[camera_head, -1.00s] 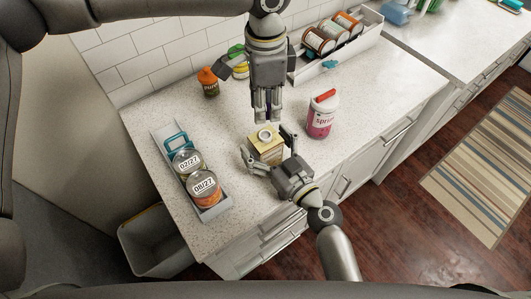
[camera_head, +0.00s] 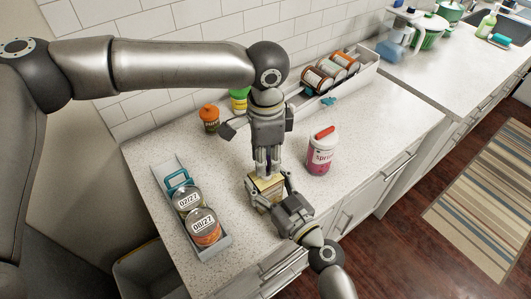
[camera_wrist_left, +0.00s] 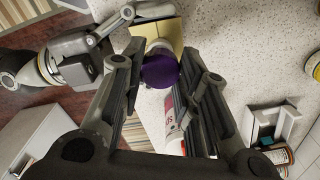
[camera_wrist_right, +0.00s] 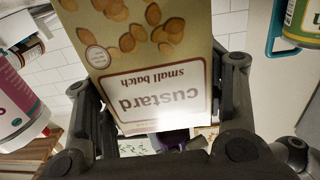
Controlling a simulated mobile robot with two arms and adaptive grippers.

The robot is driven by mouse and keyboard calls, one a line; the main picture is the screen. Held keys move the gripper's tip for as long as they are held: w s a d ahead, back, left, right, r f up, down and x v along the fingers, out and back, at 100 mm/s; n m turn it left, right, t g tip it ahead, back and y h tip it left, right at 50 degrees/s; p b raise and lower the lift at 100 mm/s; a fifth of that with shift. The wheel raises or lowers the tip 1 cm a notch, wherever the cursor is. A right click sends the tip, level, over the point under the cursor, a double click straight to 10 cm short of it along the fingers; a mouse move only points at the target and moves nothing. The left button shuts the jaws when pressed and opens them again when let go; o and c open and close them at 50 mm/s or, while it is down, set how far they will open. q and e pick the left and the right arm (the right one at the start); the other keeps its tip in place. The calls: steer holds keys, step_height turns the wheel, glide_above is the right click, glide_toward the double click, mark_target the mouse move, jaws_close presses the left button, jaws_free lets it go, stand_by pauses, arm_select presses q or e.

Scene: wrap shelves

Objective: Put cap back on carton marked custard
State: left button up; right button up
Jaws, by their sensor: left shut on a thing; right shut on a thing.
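The custard carton (camera_head: 264,189) is a pale yellow box standing on the counter. Its face with the word custard fills the right wrist view (camera_wrist_right: 155,70), appearing upside down. My right gripper (camera_head: 268,195) is shut on the carton, one finger on each side. My left gripper (camera_head: 266,173) points straight down over the carton's top and is shut on a purple cap. The cap (camera_wrist_left: 161,70) shows between the fingers in the left wrist view, against the carton's top (camera_wrist_left: 157,32). A bit of purple (camera_wrist_right: 172,139) also shows in the right wrist view. Whether cap and spout touch is hidden.
A pink jar with a red lid (camera_head: 321,155) stands close at right. A grey tray (camera_head: 223,242) with dated tins is at left. An orange-lidded jar (camera_head: 209,117) and a green-topped one (camera_head: 239,100) stand behind. A white rack (camera_head: 366,77) holds jars at the back.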

arm_select(q)
steer(key=shift+f, duration=0.15)
stand_by(0.4)
steer(key=shift+f, duration=0.8)
steer(key=shift+f, duration=0.55)
